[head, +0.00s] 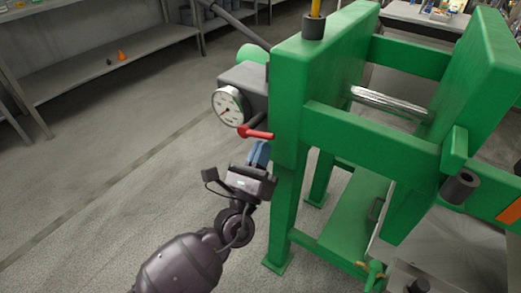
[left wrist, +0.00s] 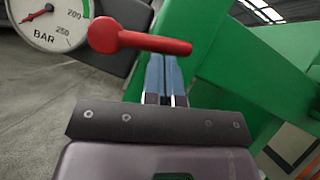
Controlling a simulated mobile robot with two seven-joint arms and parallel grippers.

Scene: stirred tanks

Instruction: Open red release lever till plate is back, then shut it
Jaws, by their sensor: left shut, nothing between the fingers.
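The red release lever (head: 256,133) sticks out sideways on the pump block (head: 250,82) beside the green press frame (head: 288,120). It also shows in the left wrist view (left wrist: 140,40), its arm pointing right and crossing just beyond my fingertips. My left gripper (head: 260,150) is just below the lever, with its blue fingers (left wrist: 166,70) shut and nothing between them. I cannot tell if the fingertips touch the lever. The press plate (head: 440,95) stands at the right, apart from the near green block, with a bright rod (head: 390,104) between them. My right gripper is not in view.
A pressure gauge (head: 229,106) sits left of the lever; its dial also shows in the left wrist view (left wrist: 45,22). A dark pump handle (head: 235,25) slants above. Grey shelves (head: 110,70) stand at the back left. The floor left of the press is clear.

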